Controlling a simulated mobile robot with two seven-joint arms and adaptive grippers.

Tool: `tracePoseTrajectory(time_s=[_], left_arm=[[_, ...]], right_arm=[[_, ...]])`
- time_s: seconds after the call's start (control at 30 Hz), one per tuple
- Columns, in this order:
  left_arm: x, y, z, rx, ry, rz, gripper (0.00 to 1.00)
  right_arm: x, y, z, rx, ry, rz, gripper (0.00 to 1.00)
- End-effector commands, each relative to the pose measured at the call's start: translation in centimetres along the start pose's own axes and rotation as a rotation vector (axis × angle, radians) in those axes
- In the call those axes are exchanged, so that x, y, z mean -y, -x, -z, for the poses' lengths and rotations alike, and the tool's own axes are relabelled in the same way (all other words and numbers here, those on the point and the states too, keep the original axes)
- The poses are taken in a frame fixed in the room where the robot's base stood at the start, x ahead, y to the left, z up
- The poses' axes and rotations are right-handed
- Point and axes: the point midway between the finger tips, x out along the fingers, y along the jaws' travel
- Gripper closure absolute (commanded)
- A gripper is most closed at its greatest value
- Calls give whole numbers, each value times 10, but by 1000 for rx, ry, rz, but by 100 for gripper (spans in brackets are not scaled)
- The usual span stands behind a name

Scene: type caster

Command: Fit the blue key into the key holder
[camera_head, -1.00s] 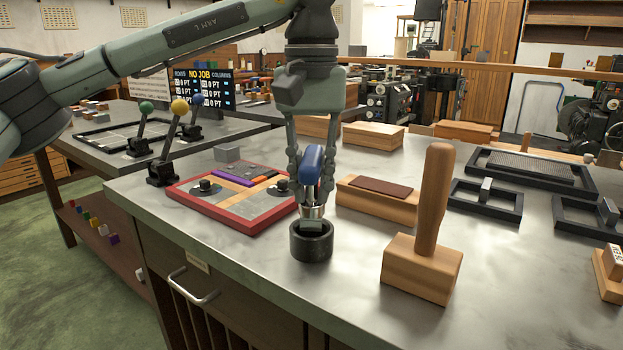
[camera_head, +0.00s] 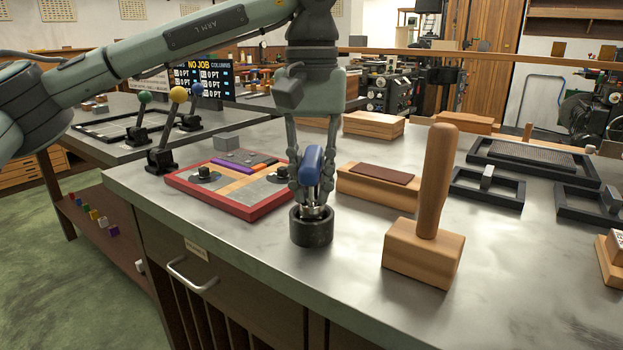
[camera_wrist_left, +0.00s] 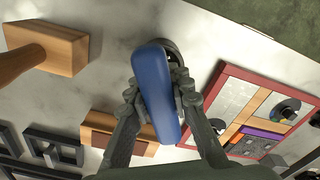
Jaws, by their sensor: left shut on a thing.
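The blue key (camera_head: 312,165) has a blue handle and a metal shank at its lower end. My left gripper (camera_head: 312,188) is shut on its handle and holds it upright over the key holder (camera_head: 311,228), a short dark round cup on the bench. The shank's lower end is at the holder's mouth and seems to be inside the rim; how deep is hidden. In the left wrist view the blue key (camera_wrist_left: 156,90) lies between the fingers and covers most of the holder (camera_wrist_left: 172,47). My right gripper is not in view.
A red-framed tray (camera_head: 245,212) with coloured strips lies left of the holder. A wooden mallet-like block (camera_head: 424,255) with an upright handle stands to the right. A wooden block with a brown top (camera_head: 382,174) lies behind. The bench's front edge is close to the holder.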

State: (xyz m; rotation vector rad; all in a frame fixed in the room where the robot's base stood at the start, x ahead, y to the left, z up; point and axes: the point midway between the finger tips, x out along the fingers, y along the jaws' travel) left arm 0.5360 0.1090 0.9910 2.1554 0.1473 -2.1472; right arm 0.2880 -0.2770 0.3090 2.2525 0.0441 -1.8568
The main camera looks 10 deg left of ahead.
Motion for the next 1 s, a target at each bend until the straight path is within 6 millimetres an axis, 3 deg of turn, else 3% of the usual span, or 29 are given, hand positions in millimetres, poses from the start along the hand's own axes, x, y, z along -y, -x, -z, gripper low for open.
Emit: tracePoseTrajectory(time_s=[0.47, 0.5, 0.7, 1.0], left_arm=[[0, -12, 0, -1, -1, -1, 100], [0, -12, 0, -1, -1, -1, 79], [0, -12, 0, -1, 0, -1, 56], [0, -11, 0, 0, 0, 0, 56]], right_arm=[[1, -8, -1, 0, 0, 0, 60], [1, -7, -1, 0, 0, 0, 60], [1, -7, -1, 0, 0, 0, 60], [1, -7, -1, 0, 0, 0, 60]])
